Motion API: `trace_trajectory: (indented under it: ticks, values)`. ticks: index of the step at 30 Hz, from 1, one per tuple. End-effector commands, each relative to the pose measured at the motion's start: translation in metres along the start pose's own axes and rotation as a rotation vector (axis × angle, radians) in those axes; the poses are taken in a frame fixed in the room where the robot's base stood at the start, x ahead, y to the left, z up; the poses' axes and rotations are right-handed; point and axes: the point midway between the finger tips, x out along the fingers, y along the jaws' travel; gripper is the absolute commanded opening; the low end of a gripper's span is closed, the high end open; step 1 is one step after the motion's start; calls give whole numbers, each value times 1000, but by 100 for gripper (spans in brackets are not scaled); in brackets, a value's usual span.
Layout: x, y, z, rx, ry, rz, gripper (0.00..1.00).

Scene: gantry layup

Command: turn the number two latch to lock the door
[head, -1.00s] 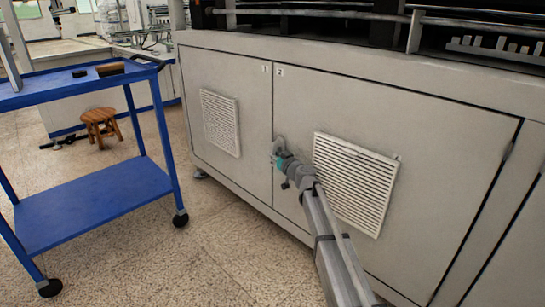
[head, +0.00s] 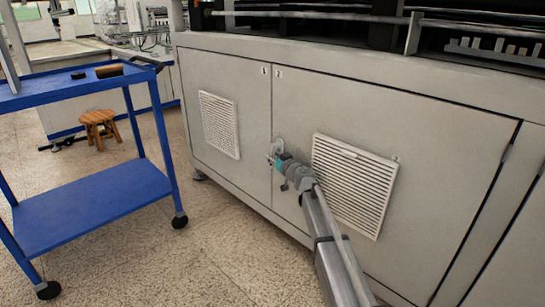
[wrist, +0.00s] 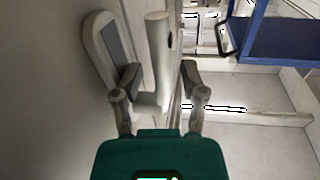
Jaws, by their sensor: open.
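The door marked 2 (head: 430,140) sits flush in the grey cabinet front, beside the door marked 1. Its latch shows in the wrist view as a pale handle bar (wrist: 157,50) on a stub, beside a rounded plate (wrist: 103,50) with a grey inset. In the head view the latch plate (head: 278,145) is at the seam between the doors, and my gripper largely hides the handle. My gripper (head: 275,160) is at the latch. In the wrist view its fingers (wrist: 159,78) are apart, one on each side of the handle; firm contact cannot be told.
A louvred vent (head: 352,185) is just right of my arm, and another vent (head: 219,123) is on door 1. A blue cart (head: 95,190) stands at the left, with a wooden stool (head: 99,124) behind it. The floor between cart and cabinet is clear.

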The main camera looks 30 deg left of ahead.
Motion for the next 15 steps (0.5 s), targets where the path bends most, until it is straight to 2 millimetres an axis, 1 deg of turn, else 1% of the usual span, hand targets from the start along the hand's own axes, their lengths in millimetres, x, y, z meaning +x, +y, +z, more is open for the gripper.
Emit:
trace_trajectory:
  ticks: [8,15]
  values:
    - [-22,0,0,0,0,1,57]
    - [-51,0,0,0,0,2,57]
